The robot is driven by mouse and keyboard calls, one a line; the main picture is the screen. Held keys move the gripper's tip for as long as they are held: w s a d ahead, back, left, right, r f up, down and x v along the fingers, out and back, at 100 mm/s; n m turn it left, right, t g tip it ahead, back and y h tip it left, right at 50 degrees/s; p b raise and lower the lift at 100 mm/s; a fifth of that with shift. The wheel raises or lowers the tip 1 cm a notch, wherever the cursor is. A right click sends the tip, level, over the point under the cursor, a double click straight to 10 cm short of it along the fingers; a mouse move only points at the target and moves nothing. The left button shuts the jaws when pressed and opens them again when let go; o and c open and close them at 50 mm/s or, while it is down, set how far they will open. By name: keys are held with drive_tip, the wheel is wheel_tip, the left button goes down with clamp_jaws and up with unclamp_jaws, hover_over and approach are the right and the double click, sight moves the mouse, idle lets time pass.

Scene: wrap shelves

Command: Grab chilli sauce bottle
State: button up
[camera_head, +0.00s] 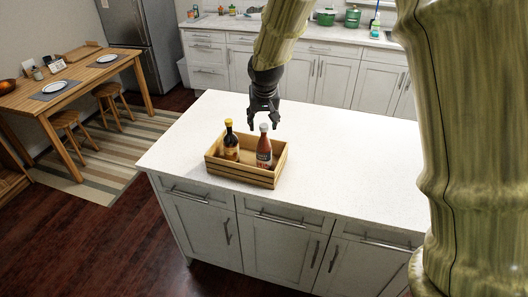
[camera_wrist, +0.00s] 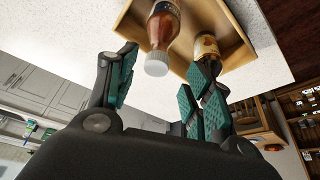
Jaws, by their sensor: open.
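A red-brown sauce bottle with a white cap (camera_head: 264,152), which looks like the chilli sauce, stands upright in a wooden crate (camera_head: 242,175) on the white island. It also shows in the wrist view (camera_wrist: 164,25), its cap towards the camera. A darker bottle with a yellow cap (camera_head: 231,146) stands to its left in the crate. My gripper (camera_head: 263,123) is open and empty, pointing down just behind the white-capped bottle. In the wrist view its teal-padded fingers (camera_wrist: 160,82) are spread apart, with the white cap beyond and between them. No finger visibly touches either bottle.
The island top (camera_head: 345,145) is clear to the right of the crate. The crate's low walls surround both bottles. A wooden dining table (camera_head: 70,85) with stools is at the left. A back counter (camera_head: 335,40) holds green pots.

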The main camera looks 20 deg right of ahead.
sight(264, 126)
drive_tip(key=p+x, duration=0.1)
drive_tip(key=x, duration=0.2)
drive_tip(key=shift+d+f, duration=0.1)
drive_tip(key=shift+d, duration=0.1)
drive_tip(key=shift+p+x, duration=0.45)
drive_tip(key=shift+x, duration=0.35)
drive_tip(key=shift+s, duration=0.1)
clamp_jaws()
